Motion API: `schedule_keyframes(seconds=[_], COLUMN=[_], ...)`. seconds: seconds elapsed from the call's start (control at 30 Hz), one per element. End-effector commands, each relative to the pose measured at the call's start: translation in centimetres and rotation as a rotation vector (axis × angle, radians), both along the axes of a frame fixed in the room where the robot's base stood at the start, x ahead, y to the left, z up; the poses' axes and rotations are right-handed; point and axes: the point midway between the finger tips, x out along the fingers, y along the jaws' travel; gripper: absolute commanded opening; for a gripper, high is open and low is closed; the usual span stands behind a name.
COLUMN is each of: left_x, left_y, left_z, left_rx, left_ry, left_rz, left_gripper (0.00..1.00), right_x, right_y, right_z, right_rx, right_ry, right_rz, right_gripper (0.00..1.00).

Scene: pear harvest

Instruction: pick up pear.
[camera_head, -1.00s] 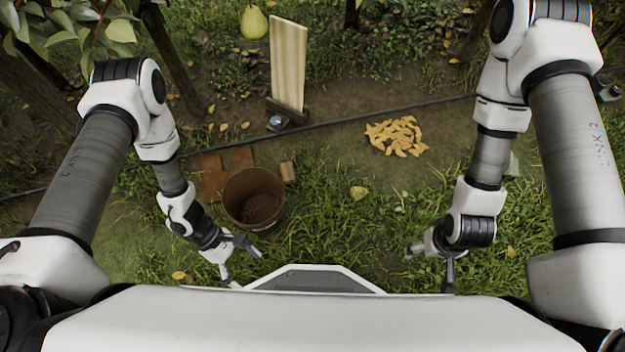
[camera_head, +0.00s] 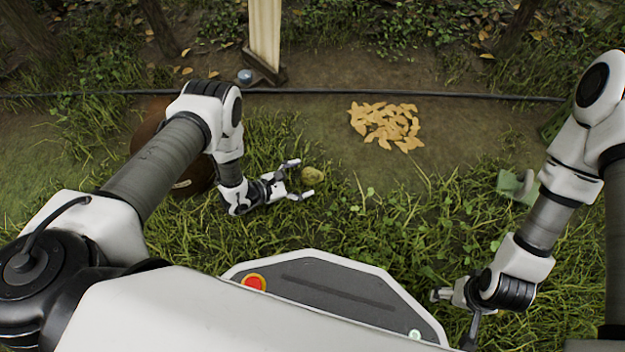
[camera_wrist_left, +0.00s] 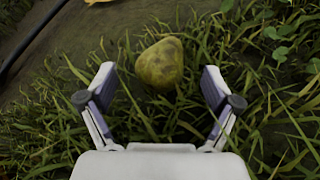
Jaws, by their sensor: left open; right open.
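A yellow-green pear (camera_head: 312,174) with dark speckles lies in the grass, just beyond the fingertips of my left gripper (camera_head: 304,179). In the left wrist view the pear (camera_wrist_left: 160,63) sits ahead of and between the two fingers of the left gripper (camera_wrist_left: 158,75), with space on both sides. The left gripper is open and empty. My right gripper (camera_head: 456,314) is low over the grass at the lower right, open and apart from the pear.
A brown bucket (camera_head: 150,135) is partly hidden behind my left arm. A wooden post (camera_head: 265,35) stands at the back. A dark hose (camera_head: 320,92) crosses the ground. A pile of yellow leaves (camera_head: 386,125) lies beyond the pear. Grass around the pear is open.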

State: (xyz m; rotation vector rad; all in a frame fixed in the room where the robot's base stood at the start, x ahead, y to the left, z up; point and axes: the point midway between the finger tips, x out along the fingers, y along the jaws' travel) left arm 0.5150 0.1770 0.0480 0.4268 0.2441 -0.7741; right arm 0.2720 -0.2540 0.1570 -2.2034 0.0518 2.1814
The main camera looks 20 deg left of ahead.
Motion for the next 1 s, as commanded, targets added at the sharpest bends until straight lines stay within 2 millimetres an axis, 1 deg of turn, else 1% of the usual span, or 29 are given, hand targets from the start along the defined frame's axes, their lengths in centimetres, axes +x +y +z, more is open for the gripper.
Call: schedule_keyframes(seconds=[0.03,0.1,0.3,0.33,0.37,0.4,0.47,0.5,0.53,0.83,0.93,1.0], left_x=[0.7,1.4,1.6,1.6,1.6,1.6,1.5,1.5,1.5,1.5,1.5,1.5], left_y=[-0.7,-1.3,-1.4,-1.4,-1.4,-1.4,-1.4,-1.4,-1.4,-1.4,-1.4,-1.4], left_z=[-1.2,-1.3,-0.9,-0.9,-0.9,-0.9,-0.9,-0.9,-0.9,-0.8,-0.3,0.3], left_rx=[0.0,0.0,0.0,0.0,0.0,0.0,0.0,0.0,0.0,0.001,0.001,0.0], left_ry=[-0.002,-0.001,0.002,0.002,0.002,0.002,0.002,0.002,0.002,0.003,0.003,0.002], left_rz=[-0.003,-0.002,0.0,0.0,0.0,0.0,-0.001,-0.001,-0.001,-0.001,-0.001,-0.001], left_gripper=[0.89,0.89,0.89,0.86,0.75,0.61,0.4,0.26,0.22,0.22,0.22,0.22], right_x=[0.1,0.3,0.5,0.5,0.5,0.5,0.4,0.4,0.4,0.4,0.3,0.2], right_y=[0.0,0.0,0.0,0.0,0.0,0.0,0.0,0.0,0.0,0.0,0.0,0.0], right_z=[-1.6,-2.0,-1.7,-1.7,-1.7,-1.7,-1.7,-1.7,-1.7,-1.7,-1.2,-0.5], right_rx=[0.0,-0.002,-0.003,-0.003,-0.003,-0.002,-0.002,-0.002,-0.002,-0.002,-0.002,-0.001], right_ry=[-0.003,-0.01,-0.013,-0.013,-0.013,-0.012,-0.012,-0.012,-0.012,-0.012,-0.01,-0.006], right_rz=[0.0,0.004,0.005,0.005,0.005,0.005,0.005,0.005,0.005,0.005,0.004,0.002], right_gripper=[0.78,0.78,0.78,0.78,0.78,0.78,0.78,0.78,0.78,0.78,0.78,0.78])
